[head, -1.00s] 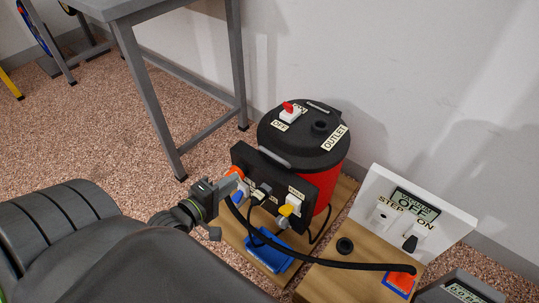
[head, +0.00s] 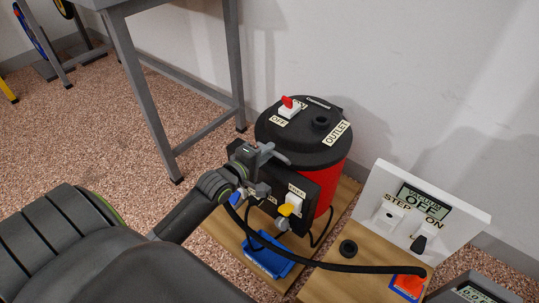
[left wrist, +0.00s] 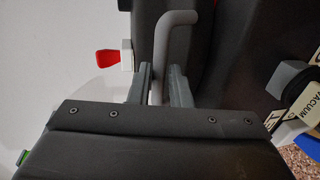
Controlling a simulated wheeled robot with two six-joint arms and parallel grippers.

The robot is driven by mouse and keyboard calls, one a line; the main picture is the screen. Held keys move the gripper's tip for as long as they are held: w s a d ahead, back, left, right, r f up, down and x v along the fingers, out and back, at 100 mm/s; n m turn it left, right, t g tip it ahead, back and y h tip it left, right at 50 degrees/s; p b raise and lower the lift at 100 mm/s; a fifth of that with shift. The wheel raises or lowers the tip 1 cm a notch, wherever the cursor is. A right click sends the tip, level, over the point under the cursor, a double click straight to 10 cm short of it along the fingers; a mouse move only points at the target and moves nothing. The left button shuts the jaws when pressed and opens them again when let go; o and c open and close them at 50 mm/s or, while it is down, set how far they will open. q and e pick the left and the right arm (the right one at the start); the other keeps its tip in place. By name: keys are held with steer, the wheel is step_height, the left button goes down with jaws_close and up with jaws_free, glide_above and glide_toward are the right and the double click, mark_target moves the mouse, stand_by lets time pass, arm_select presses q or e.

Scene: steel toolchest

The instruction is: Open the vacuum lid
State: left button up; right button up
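The vacuum is a red canister (head: 333,188) with a round black lid (head: 296,143). The lid looks closed, seated level on the canister. A grey bar handle stands at the lid's front edge, partly hidden by my gripper in the head view; the handle (left wrist: 178,18) shows clearly in the left wrist view. My left gripper (head: 272,155) is at the lid's front edge. In the left wrist view its two fingers (left wrist: 162,85) are apart, with the handle's bar between them. I cannot tell whether they touch it. My right gripper is not in view.
A black panel with a yellow-handled valve (head: 287,209) stands before the canister. A red switch (head: 288,102) and an outlet port sit on the lid. A white control panel (head: 444,213) and black hose (head: 330,266) are right. A grey table leg (head: 146,95) stands left.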

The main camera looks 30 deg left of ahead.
arm_select(q)
steer(key=shift+x, duration=0.8)
jaws_close()
steer(key=shift+r, duration=0.25)
